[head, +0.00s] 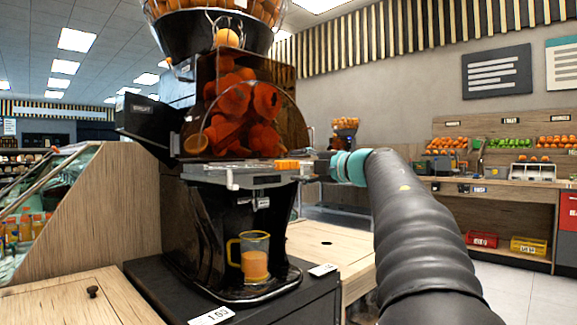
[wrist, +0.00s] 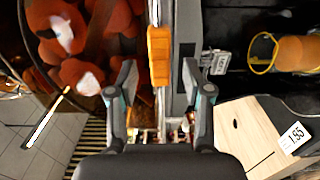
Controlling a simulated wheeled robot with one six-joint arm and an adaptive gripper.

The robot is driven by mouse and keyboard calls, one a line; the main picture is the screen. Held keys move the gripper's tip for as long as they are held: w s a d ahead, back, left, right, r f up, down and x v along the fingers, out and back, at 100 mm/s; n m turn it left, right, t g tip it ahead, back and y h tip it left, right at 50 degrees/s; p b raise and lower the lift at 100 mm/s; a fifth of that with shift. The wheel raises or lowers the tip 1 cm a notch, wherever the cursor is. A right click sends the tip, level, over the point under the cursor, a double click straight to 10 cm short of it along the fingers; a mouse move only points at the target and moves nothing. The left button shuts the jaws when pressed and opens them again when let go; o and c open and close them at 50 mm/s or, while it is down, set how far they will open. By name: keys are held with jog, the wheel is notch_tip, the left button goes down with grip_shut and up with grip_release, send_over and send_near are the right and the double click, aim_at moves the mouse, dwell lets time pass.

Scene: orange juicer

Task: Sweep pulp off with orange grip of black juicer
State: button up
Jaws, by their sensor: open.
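The black juicer (head: 205,228) stands on a dark counter, with red-orange drums behind a clear cover. Its orange grip (head: 294,164) lies along the grey front rail under the drums. In the wrist view the orange grip (wrist: 158,57) is upright in the picture, between the two fingers and near their tips. My gripper (head: 321,164) is at the right end of the rail, just right of the grip. In the wrist view my gripper (wrist: 157,80) is open, with a gap on both sides of the grip. I cannot make out any pulp on the rail.
A glass jug with orange juice (head: 255,262) stands on the juicer's base below the rail. A price card (head: 212,316) lies at the counter's front. A wooden counter (head: 325,244) is to the right, and a slanted display case (head: 62,215) is to the left.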

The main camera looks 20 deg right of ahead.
aim_at(291, 165)
jog(key=shift+x, duration=2.05)
grip_shut()
